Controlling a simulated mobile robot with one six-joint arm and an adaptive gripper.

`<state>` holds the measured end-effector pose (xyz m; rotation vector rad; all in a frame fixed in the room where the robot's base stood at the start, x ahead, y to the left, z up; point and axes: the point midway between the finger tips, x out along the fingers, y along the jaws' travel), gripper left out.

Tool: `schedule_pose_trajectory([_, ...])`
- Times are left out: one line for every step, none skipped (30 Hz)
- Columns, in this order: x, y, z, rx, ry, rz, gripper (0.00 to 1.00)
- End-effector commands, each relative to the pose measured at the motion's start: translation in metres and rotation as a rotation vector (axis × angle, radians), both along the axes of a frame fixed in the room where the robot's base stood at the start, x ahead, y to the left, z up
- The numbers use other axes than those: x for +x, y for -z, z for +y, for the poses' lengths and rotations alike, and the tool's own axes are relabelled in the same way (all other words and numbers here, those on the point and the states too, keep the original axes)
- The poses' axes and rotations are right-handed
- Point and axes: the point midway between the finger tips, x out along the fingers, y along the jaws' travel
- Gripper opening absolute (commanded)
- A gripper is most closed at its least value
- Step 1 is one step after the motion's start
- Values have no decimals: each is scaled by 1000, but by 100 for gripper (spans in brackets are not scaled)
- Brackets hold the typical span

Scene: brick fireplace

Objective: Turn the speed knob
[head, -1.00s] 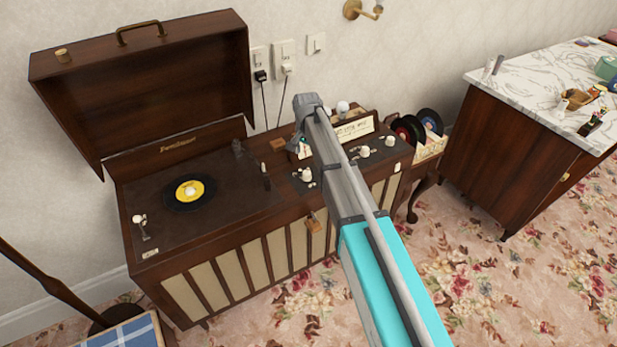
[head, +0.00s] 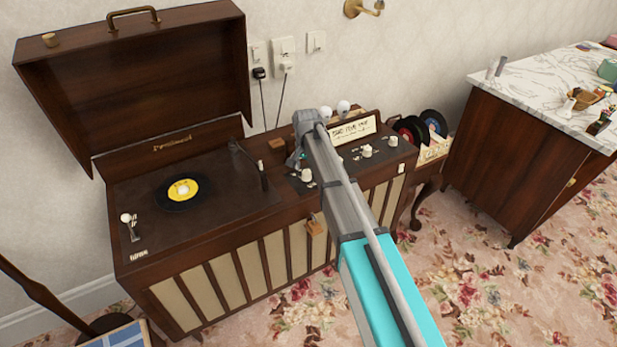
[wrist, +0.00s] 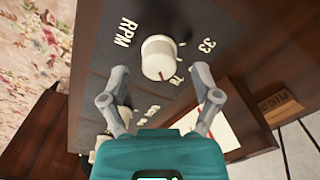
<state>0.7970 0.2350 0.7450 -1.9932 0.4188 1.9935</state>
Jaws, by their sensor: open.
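The speed knob (wrist: 158,57) is a round white knob with a dark red pointer line on the dark panel. "RPM" is printed to its left, with "33" and what looks like "78" to its right and below. The pointer lies towards the "78". My gripper (wrist: 160,76) is open, with its fingers apart on either side of the knob's near side; I cannot tell if they touch it. In the head view my gripper (head: 297,160) is over the console's control panel, just above a white knob (head: 307,175), partly hiding the panel.
The record player console (head: 230,245) has its lid (head: 135,85) raised and a yellow-labelled record (head: 183,190) on the left. More white knobs (head: 366,151) sit to the right. A sign (head: 352,130) stands behind them. A marble-topped cabinet (head: 545,95) is at right.

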Motion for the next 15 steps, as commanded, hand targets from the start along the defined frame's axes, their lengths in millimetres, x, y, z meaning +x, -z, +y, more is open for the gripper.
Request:
schedule_pose_trajectory([0,7,0,0,0,0,80])
schedule_pose_trajectory([0,8,0,0,0,0,80])
schedule_pose_trajectory([0,10,0,0,0,0,80])
schedule_pose_trajectory([0,11,0,0,0,0,80])
schedule_pose_trajectory([0,12,0,0,0,0,80])
schedule_pose_trajectory([0,13,0,0,0,0,80])
schedule_pose_trajectory([0,14,0,0,0,0,80])
schedule_pose_trajectory([0,14,0,0,0,0,80])
schedule_pose_trajectory([0,15,0,0,0,0,80])
schedule_pose_trajectory([0,15,0,0,0,0,80])
schedule_pose_trajectory([0,15,0,0,0,0,80])
schedule_pose_trajectory([0,15,0,0,0,0,80])
schedule_pose_trajectory([0,15,0,0,0,0,80])
schedule_pose_trajectory([0,15,0,0,0,0,80])
schedule_pose_trajectory([0,15,0,0,0,0,80])
